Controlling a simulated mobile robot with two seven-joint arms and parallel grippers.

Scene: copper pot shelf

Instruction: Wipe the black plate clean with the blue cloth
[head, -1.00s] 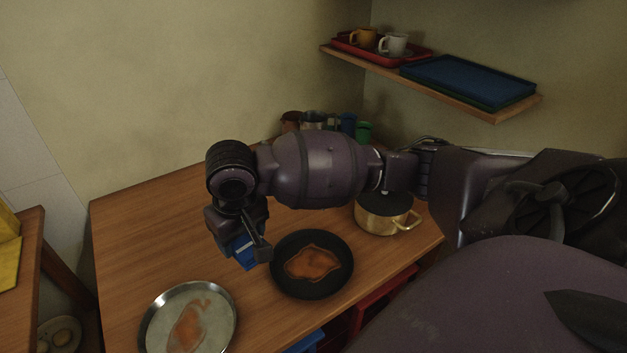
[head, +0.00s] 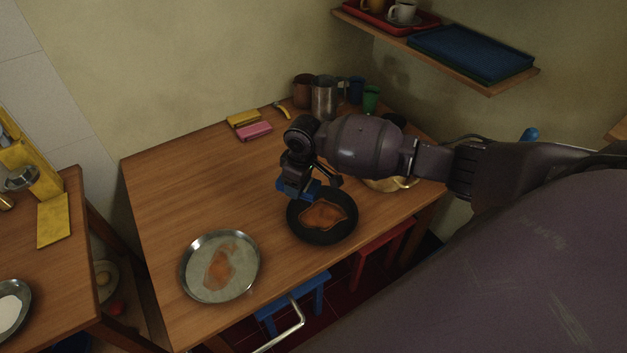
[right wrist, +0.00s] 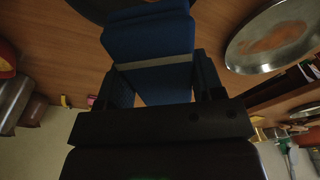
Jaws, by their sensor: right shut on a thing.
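The black plate (head: 322,235) lies on the wooden table with an orange-brown smear (head: 323,214) across its middle. My right gripper (head: 308,190) is above the plate's far left rim. It is shut on the blue cloth (head: 312,187), a folded block that also fills the middle of the right wrist view (right wrist: 150,45). In the right wrist view the dark plate edge (right wrist: 105,8) shows behind the cloth. I cannot tell whether the cloth touches the plate. My left gripper is not in view.
A metal plate (head: 193,283) with an orange smear lies left of the black plate. A brass pot (head: 392,184) stands to the right, partly behind my arm. Cups and jugs (head: 323,98), a yellow sponge (head: 242,118) and a pink sponge (head: 254,131) are at the back.

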